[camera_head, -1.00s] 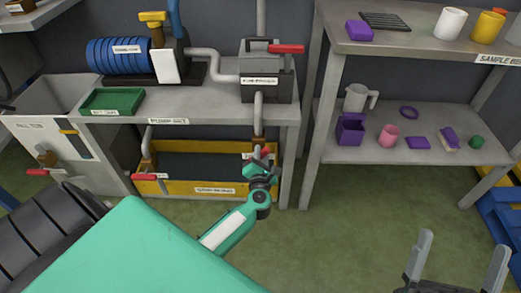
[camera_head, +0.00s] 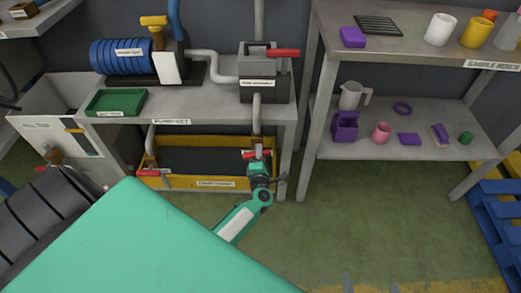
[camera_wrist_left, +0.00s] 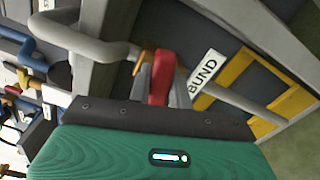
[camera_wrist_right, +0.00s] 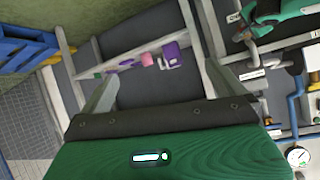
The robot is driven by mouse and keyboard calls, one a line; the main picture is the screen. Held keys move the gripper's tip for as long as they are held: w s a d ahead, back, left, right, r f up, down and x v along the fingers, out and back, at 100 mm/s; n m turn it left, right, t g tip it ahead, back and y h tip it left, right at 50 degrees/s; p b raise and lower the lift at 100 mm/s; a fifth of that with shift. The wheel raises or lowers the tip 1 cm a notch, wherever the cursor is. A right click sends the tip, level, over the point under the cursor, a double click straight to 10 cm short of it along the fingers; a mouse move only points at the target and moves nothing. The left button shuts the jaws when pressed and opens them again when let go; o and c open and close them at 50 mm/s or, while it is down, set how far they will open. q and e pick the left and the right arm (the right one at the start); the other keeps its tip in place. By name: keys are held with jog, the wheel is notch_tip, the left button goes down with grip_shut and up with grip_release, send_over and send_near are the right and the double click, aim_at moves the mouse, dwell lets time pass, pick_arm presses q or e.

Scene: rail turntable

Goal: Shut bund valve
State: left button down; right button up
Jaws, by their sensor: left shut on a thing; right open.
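The bund valve's red handle (camera_wrist_left: 161,78) is between the fingers of my left gripper (camera_wrist_left: 158,85) in the left wrist view, with a white BUND label (camera_wrist_left: 205,72) beside it. In the head view my left gripper (camera_head: 259,166) is at the lower end of the vertical pipe, under the pump bench, and partly hides the red handle (camera_head: 250,154). The left gripper is shut on the handle. My right gripper (camera_wrist_left: 158,85) is not in that view; in its own wrist view its fingers (camera_wrist_right: 160,80) are wide apart and empty.
The pump bench (camera_head: 205,112) carries a green tray (camera_head: 116,101), a blue ribbed motor (camera_head: 120,57) and another red-handled valve (camera_head: 284,53). A yellow-edged bund (camera_head: 205,183) sits below. A shelf unit (camera_head: 390,148) with cups and purple items stands right. Green floor is open in front.

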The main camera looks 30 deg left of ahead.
pick_arm(q)
jog(key=shift+d+f+m+p, duration=0.1)
jog(key=shift+m+p, duration=0.55)
jog(key=shift+m, duration=0.35)
jog(key=shift+f+m+p, duration=0.2)
jog(key=shift+m+p, duration=0.25)
jog(key=shift+m, duration=0.35)
pick_arm(e)
jog(key=shift+s+d+r+g+h, duration=0.1)
jog(key=shift+s+d+g+h, duration=0.4)
jog(key=shift+d, duration=0.35)
jog(key=shift+s+d+g+h, duration=0.3)
jog(key=shift+d+g, duration=0.35)
jog(key=shift+d, duration=0.25)
jog(key=shift+s+d+r+g+h, duration=0.1)
jog(key=shift+s+d+g+h, duration=0.4)
jog(key=shift+d, duration=0.35)
jog(key=shift+w, duration=0.15)
pick_arm(q)
jog(key=c, duration=1.3)
grip_release()
jog(key=shift+s, duration=0.1)
